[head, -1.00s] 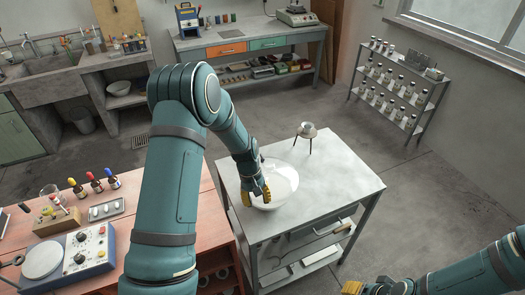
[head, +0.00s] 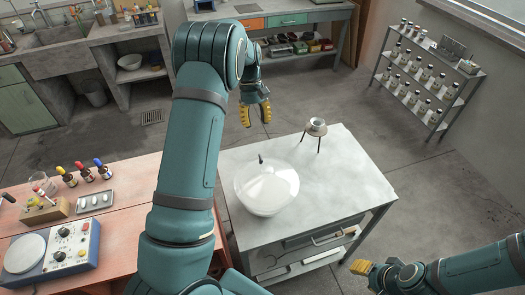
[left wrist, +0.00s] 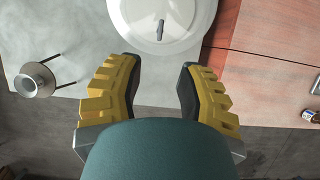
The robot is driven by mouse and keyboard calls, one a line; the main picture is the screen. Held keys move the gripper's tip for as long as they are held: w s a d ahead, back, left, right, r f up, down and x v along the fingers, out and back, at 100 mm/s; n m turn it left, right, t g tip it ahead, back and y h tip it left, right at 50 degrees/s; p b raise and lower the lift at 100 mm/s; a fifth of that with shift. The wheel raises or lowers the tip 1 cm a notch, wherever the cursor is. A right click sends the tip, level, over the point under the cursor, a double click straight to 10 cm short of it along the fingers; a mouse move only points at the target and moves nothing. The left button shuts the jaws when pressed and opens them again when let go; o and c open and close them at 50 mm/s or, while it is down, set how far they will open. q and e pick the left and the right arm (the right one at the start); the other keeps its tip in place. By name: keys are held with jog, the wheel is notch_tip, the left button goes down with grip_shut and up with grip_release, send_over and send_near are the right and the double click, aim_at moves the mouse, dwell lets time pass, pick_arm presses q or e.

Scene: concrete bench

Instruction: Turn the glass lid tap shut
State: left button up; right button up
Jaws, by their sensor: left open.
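The glass-lidded vessel (head: 267,190) is a round, whitish bowl shape standing on the grey concrete bench (head: 360,185). Its tap (head: 261,159) is a small dark piece standing up at the vessel's far side. In the left wrist view the tap (left wrist: 160,28) shows as a short grey handle on the white lid (left wrist: 180,12), ahead of the fingers. My left gripper (head: 256,115) is open and empty, above and beyond the bench's far edge, apart from the tap. Its yellow fingers (left wrist: 160,90) are spread wide. My right gripper (head: 365,268) is at the lower right, its fingertips partly seen.
A small tripod stand with a bowl (head: 316,127) is at the bench's back. A reddish bench (head: 130,225) with dropper bottles and a control box adjoins on the left. A bottle rack (head: 425,75) stands at right. The bench's right side is clear.

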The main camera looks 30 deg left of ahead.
aim_at(260, 157)
pick_arm(q)
jog(key=x, duration=1.2)
jog(key=shift+r, duration=0.1)
grip_shut()
